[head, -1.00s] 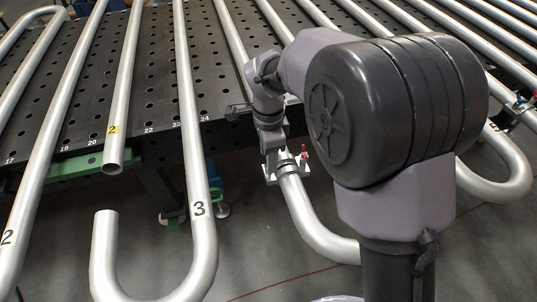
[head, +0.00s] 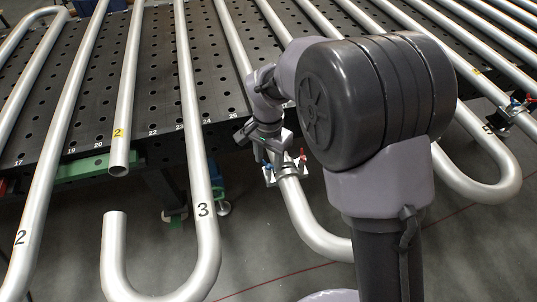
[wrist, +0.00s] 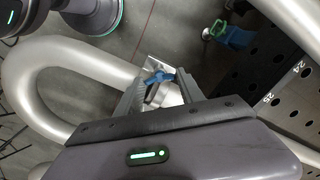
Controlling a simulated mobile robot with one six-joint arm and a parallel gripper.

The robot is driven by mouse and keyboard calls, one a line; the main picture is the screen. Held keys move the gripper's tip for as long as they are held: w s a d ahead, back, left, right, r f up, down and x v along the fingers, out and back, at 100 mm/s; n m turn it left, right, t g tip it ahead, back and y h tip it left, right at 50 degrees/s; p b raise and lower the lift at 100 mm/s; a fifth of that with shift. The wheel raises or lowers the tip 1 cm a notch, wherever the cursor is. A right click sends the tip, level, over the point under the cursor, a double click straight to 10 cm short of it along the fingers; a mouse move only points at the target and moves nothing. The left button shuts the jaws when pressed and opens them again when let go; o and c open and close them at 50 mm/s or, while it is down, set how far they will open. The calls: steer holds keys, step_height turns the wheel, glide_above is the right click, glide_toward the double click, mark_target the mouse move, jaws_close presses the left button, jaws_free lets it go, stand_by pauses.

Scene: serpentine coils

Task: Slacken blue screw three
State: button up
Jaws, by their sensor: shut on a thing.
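In the wrist view, the blue screw (wrist: 158,76) sits between the two fingers of my gripper (wrist: 160,88), on a bright metal clamp plate (wrist: 168,96). The fingers stand apart on either side of it and are shut on it. In the head view, the blue screw (head: 268,167) shows just below my gripper (head: 261,155), at the left side of the white clamp plate (head: 298,178). A red screw (head: 302,156) stands on the right side of the same clamp. The clamp sits around a bent silver pipe (head: 300,208).
The black perforated table (head: 160,60) carries several long silver pipes. A pipe marked 3 (head: 195,165) bends below the table edge at left. Another clamp with red and blue screws (head: 514,108) stands at the far right. Open floor lies below the table edge.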

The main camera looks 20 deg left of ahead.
steer(key=n+p, duration=0.3)
steer(key=n, duration=0.3)
steer(key=shift+s, duration=0.1)
steer(key=n+p, duration=0.2)
steer(key=n, duration=0.4)
steer(key=shift+n+p, duration=0.4)
steer(key=n+p, duration=0.2)
steer(key=n, duration=0.4)
steer(key=shift+d+p, duration=0.1)
steer(key=shift+p, duration=0.2)
steer(key=n+p, duration=0.1)
steer(key=n, duration=0.2)
steer(key=shift+n, duration=0.4)
steer(key=shift+f+n+p, duration=0.1)
steer(key=shift+n+p, duration=0.5)
steer(key=shift+n, duration=1.1)
steer(key=o, duration=1.4)
steer(key=shift+c, duration=0.2)
